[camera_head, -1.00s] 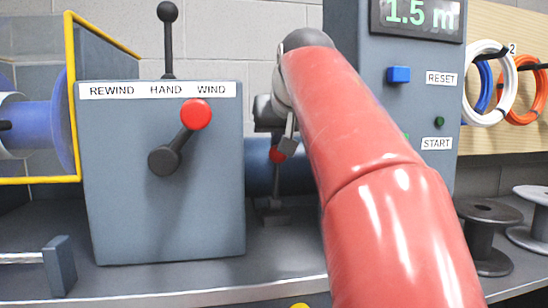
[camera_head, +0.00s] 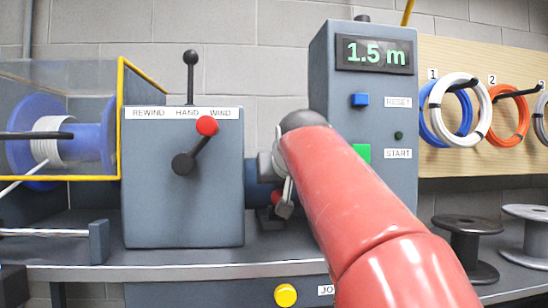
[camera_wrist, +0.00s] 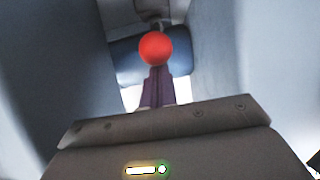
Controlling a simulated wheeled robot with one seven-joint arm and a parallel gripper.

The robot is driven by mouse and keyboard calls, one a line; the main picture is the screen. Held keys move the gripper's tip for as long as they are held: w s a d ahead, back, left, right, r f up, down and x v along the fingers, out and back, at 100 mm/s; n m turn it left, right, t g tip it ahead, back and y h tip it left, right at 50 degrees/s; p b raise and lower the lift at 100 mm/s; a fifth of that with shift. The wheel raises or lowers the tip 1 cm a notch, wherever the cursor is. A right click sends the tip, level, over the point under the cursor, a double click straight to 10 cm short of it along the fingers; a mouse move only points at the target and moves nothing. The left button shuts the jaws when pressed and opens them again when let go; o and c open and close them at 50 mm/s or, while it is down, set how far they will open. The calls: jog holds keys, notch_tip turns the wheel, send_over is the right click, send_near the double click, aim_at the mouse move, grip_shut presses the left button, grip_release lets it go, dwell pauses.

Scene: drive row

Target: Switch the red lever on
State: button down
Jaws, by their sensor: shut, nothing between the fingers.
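A lever with a red ball knob (camera_head: 207,125) is on the front of the grey control box, tilted up and right toward the WIND label. A second red ball (camera_head: 276,197) sits low in the gap between the box and the grey cabinet, partly hidden by my gripper (camera_head: 284,207). In the wrist view a red ball (camera_wrist: 155,48) is just beyond the tips of my gripper (camera_wrist: 157,72), close to them; I cannot tell whether they touch. My gripper is shut and empty.
The control box (camera_head: 140,200) stands left of the gap, and the cabinet (camera_head: 330,80) with its 1.5 m display stands right. A dark lever (camera_head: 191,75) rises behind the box. Spools (camera_head: 468,240) stand at right. A yellow button (camera_head: 285,295) is below the bench edge.

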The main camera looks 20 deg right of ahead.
jog(key=shift+s+a+f, duration=0.1)
jog(key=shift+s+f, duration=0.15)
jog(key=shift+f, duration=0.9)
jog(key=r+p, duration=0.1)
jog(key=r, duration=0.1)
jog(key=r+p, duration=0.3)
jog(key=r, duration=0.1)
jog(key=shift+w+r+p, duration=0.3)
jog(key=shift+w+p, duration=0.05)
jog(key=s+a+f+b, duration=0.1)
jog(key=s+a+b, duration=0.1)
jog(key=s, duration=0.7)
jog(key=shift+s+a+f, duration=0.25)
jog(key=shift+s+f, duration=0.05)
jog(key=shift+f, duration=0.05)
jog(key=s+a+f+n+g+y+p, duration=0.1)
jog(key=s+a+f+g+p, duration=0.1)
jog(key=s+f, duration=0.3)
jog(key=s+a+f+n+g+y+p, duration=0.1)
jog(key=s+a+f+p, duration=0.3)
jog(key=f, duration=1)
jog(key=s+a+f+n+g+y+p, duration=0.1)
jog(key=s+a+f+g+p, duration=0.2)
jog(key=s+f, duration=0.4)
notch_tip(320, 180, down, 3)
jog(key=shift+a+r+g+y, duration=0.2)
jog(key=shift+a+g+y, duration=0.1)
jog(key=shift+a+g, duration=0.1)
jog(key=shift+s, duration=0.1)
